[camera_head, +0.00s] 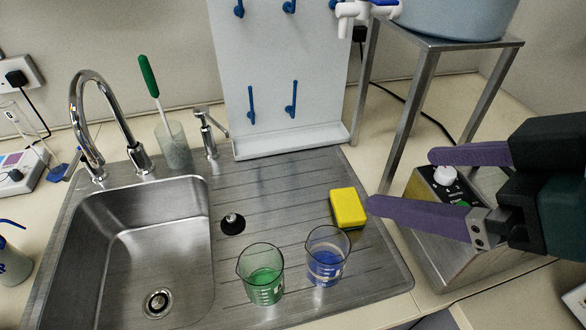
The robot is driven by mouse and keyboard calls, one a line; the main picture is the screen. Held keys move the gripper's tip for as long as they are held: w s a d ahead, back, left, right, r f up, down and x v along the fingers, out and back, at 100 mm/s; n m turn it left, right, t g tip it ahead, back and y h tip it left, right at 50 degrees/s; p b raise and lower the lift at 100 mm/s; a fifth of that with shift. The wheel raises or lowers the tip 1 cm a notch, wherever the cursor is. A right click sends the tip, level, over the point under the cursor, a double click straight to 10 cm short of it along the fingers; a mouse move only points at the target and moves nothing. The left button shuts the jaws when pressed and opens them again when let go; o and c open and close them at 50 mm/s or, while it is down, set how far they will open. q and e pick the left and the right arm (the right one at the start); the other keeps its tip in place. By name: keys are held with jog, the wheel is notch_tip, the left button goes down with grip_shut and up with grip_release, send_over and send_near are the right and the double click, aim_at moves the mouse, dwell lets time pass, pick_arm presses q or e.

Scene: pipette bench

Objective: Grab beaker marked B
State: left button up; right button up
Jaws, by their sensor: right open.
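Two glass beakers stand upright on the steel drainboard. One beaker holds green liquid (264,285) and stands left and nearer. The other beaker holds blue liquid (326,266) and stands to its right, slightly farther back. Both have small white markings, but I cannot read a letter B on either. My right gripper (400,180) comes in from the right with its two purple fingers spread apart and nothing between them. Its lower fingertip shows beside the yellow sponge, up and right of the blue beaker, apart from both beakers. My left gripper is not in view.
A yellow sponge (348,208) and a black stopper (233,223) lie on the drainboard (285,200). The sink basin (130,250) and tap (75,115) are at left. A peg board (275,75) stands behind. A metal stand (407,120) and a control box (432,190) are at right.

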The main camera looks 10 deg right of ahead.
aim_at(312, 237)
notch_tip(312, 237, down, 20)
jog(key=w+n+y+b, duration=0.3)
jog(key=y+b, duration=0.2)
jog(key=b, duration=1.9)
jog(key=shift+t, duration=0.3)
jog(key=shift+a+r+b+x, duration=0.15)
jog(key=shift+b+x, duration=0.1)
jog(key=shift+x, duration=1.4)
jog(key=shift+a+r+b+x, duration=0.1)
jog(key=shift+b+x, duration=0.2)
jog(key=shift+x, duration=1.35)
jog(key=shift+a+r+b+x, duration=0.15)
jog(key=shift+b+x, duration=0.1)
jog(key=shift+x, duration=1.45)
jog(key=shift+s, duration=0.15)
jog(key=shift+c, duration=0.2)
jog(key=c, duration=1.1)
jog(key=shift+y, duration=0.3)
jog(key=shift+c, duration=0.2)
jog(key=shift+r, duration=0.15)
